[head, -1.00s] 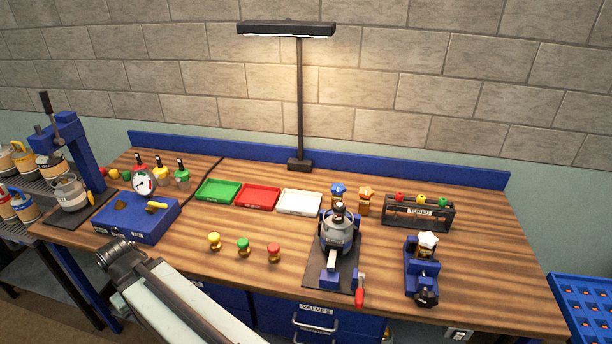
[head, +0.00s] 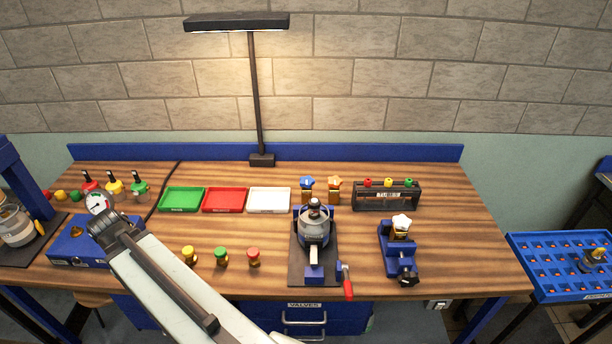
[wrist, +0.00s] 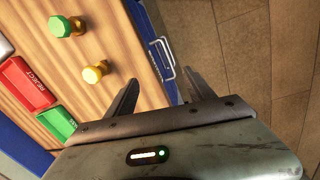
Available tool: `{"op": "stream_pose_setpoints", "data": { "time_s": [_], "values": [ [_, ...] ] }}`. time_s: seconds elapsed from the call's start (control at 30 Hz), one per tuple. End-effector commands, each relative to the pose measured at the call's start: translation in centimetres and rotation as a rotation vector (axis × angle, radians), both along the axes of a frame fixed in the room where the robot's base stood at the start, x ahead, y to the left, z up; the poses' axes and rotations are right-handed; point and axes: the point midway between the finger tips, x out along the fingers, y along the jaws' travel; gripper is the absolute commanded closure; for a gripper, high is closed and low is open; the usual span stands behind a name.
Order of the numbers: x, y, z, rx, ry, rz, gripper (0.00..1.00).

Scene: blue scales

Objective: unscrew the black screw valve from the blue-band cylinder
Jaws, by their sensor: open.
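A grey cylinder (head: 313,232) stands upright in a clamp on a dark plate, right of the bench's middle. A black valve (head: 314,206) sits on its top. The colour of its band is too small to tell. Another grey cylinder (head: 15,226) stands at the left edge under a blue press, partly cut off. My gripper (wrist: 162,88) is open in the wrist view, with nothing between its fingers. It is over the front edge of the bench, apart from the clamped cylinder. My arm reaches across the front left in the head view; the fingers are not clear there.
Green, red and white trays (head: 268,200) lie at the back. Yellow, green and red-topped valves (head: 221,256) stand in front. A red-handled clamp lever (head: 347,284), a blue vise (head: 399,262) and a tube rack (head: 387,199) are near the cylinder. A blue crate (head: 561,266) stands right.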

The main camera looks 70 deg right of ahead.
Motion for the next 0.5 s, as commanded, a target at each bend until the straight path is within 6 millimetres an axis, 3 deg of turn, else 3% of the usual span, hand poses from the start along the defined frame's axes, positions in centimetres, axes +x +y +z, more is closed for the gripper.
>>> {"op": "stream_pose_setpoints", "data": {
  "time_s": [0.03, 0.1, 0.17, 0.3, 0.4, 0.5],
  "values": [
    [-1.4, -4.9, 2.7, -0.024, 0.014, 0.027, 0.38],
    [-3.9, -11.1, 4.4, -0.059, 0.044, 0.098, 0.38],
    [-6.6, -16.1, 5.9, -0.084, 0.079, 0.159, 0.38],
    [-14.7, -26.4, 9.4, -0.118, 0.179, 0.298, 0.38],
    [-21.0, -31.8, 11.5, -0.120, 0.255, 0.387, 0.38],
    [-26.2, -35.3, 13.0, -0.108, 0.317, 0.459, 0.38]
  ]
}}
